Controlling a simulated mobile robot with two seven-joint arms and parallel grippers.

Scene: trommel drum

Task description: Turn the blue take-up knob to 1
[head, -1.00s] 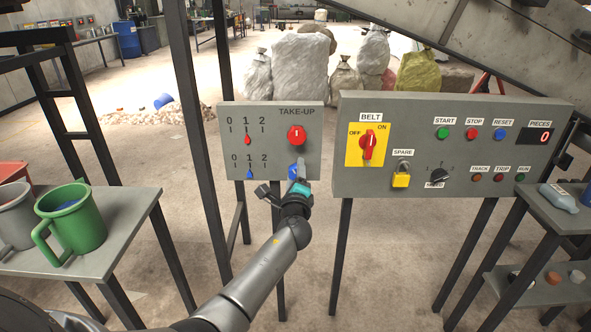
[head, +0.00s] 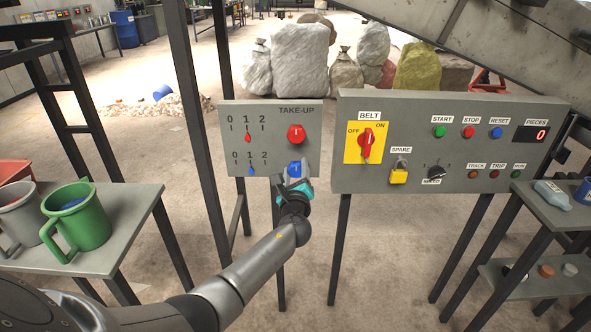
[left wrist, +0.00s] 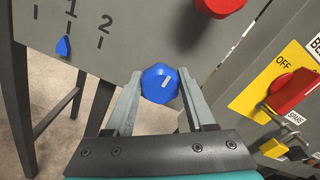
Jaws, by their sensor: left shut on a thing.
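The blue take-up knob (head: 295,168) is on the lower right of the TAKE-UP panel (head: 284,119). In the left wrist view the blue knob (left wrist: 159,83) shows a short pale mark, slanting up to the right. My left gripper (head: 297,176) has its fingers on either side of the knob and is shut on it; the fingers also show in the left wrist view (left wrist: 160,96). The blue pointer (head: 251,170) on the lower scale stands under the 1. It also shows in the left wrist view (left wrist: 63,46), in line with the 1 tick. My right gripper is out of view.
A red knob (head: 296,134) sits just above the blue one. The red pointer (head: 248,139) is under its own 1. The BELT panel (head: 450,178) stands close on the right. A green mug (head: 85,224) is on the left table (head: 128,235).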

